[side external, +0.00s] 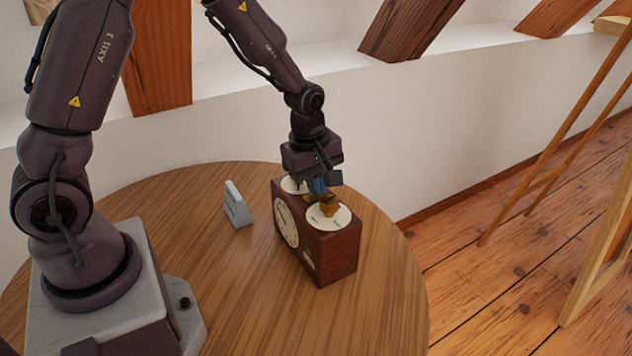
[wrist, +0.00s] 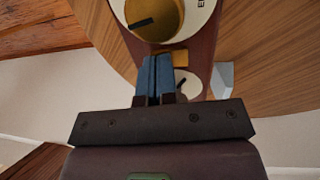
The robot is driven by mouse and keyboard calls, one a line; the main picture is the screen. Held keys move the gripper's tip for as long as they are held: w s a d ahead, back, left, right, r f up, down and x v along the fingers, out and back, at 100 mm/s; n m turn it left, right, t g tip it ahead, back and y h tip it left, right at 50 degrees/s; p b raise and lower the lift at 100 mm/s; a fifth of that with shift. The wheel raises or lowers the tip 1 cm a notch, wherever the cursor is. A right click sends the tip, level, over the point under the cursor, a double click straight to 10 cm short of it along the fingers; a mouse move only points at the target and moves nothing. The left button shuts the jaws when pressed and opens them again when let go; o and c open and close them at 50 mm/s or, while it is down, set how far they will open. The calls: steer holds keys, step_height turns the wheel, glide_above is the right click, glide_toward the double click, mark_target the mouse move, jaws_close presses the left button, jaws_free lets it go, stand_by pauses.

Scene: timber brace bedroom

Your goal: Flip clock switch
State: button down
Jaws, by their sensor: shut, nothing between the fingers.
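The clock (side external: 335,258) is a dark red-brown box standing on the round table, with a cream clock face (side external: 286,226) on its front and two white dials on top. The near dial (side external: 342,218) carries a brass knob (side external: 329,205), seen large in the wrist view (wrist: 160,18). The far dial (side external: 291,184) is partly hidden by my gripper. A small brass piece (wrist: 181,57), perhaps the switch, lies between the dials. My gripper (side external: 317,190) is over the clock's top, its blue fingers (wrist: 155,62) shut and empty, beside the brass piece. Contact cannot be told.
A small pale grey block (side external: 237,205) stands on the table (side external: 385,300) left of the clock. The table is bare to the clock's right and front. A white wall runs behind, and a wooden easel-like frame (side external: 560,150) stands at the right on the floor.

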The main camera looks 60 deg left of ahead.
mark_target(309, 197)
steer(key=shift+f, duration=0.3)
steer(key=shift+s, duration=0.15)
steer(key=shift+s+r, duration=0.1)
steer(key=shift+s, duration=0.65)
steer(key=shift+r, duration=0.1)
step_height(309, 197, up, 14)
steer(key=shift+w+r, duration=0.2)
stand_by(0.3)
